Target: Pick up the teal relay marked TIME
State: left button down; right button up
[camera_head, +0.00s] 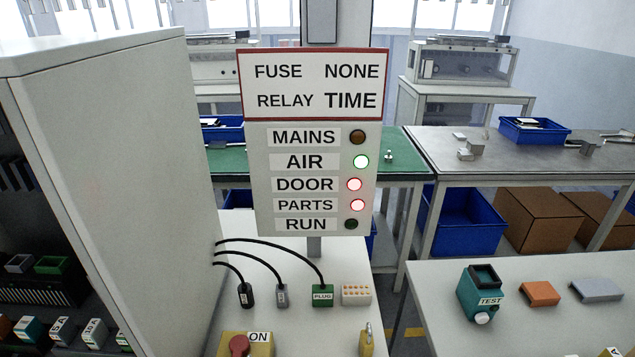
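The sign (308,85) in the middle reads FUSE NONE, RELAY TIME. A teal device marked TEST (482,290) stands on the right-hand table. Neither of my grippers is in view.
The white cabinet (120,150) fills the left. A panel (312,180) shows AIR lit green, DOOR and PARTS lit red. A green PLUG (322,296), other cable ends, a yellow ON box (246,345) and a padlock (367,341) are on the central bench. Orange (540,293) and grey blocks (597,290) lie right.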

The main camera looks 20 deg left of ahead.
aim_at(30, 328)
jog(key=u, duration=2.3)
jog(key=i+j+z, duration=0.35)
jog(key=j, duration=0.2)
jog(key=i+j+z, duration=0.35)
jog(key=j, duration=0.3)
jog(key=i+j+z, duration=0.2)
jog(key=j, duration=0.2)
jog(key=i+j+z, duration=0.15)
jog(key=j, duration=0.2)
jog(key=j+z, duration=0.2)
jog(key=j, duration=0.2)
